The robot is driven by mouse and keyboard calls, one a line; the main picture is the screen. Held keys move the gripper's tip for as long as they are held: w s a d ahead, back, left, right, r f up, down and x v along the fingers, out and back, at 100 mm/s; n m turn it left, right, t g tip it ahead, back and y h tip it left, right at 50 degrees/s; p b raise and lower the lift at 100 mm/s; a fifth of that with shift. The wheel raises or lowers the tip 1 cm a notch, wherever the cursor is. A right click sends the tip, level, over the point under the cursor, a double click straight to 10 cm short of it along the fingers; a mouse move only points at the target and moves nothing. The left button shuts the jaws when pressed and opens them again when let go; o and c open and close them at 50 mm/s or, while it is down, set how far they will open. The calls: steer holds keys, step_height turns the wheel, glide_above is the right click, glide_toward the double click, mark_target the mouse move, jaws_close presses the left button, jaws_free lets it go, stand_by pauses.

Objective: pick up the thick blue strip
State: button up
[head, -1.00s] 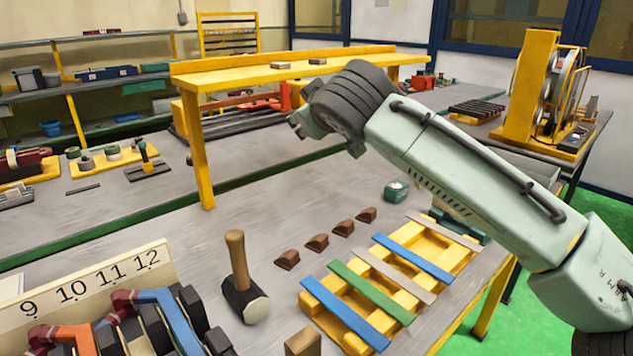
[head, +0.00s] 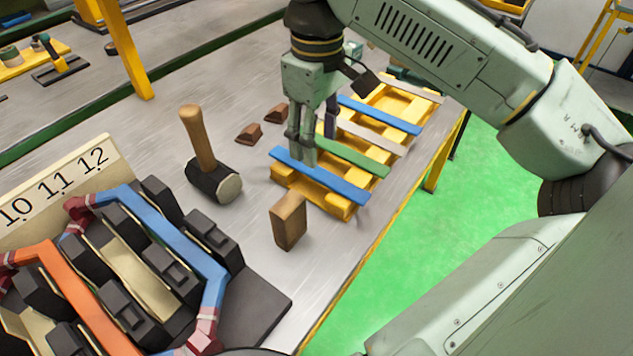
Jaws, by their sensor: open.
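Two blue strips lie across a yellow slatted rack (head: 345,210). The near blue strip (head: 340,187) is at the rack's front end and looks the broader of the two. The far blue strip (head: 385,117) lies further back. My gripper (head: 303,152) points down with its fingertips over the left part of the near blue strip, overlapping its edge in the picture. It is open and holds nothing. I cannot tell whether the fingertips touch the strip. A green strip (head: 355,158) lies just behind the near blue one.
Grey strips (head: 375,136) share the rack. A wooden block (head: 289,222) stands close in front of it. A mallet (head: 210,165) and brown wedges (head: 249,133) are to the left. The stator with coils (head: 130,265) fills the lower left. The table edge is to the right.

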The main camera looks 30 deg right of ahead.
mark_target(317, 172)
steer(key=shift+f+b, duration=2.95)
steer(key=shift+b, duration=0.05)
jaws_close()
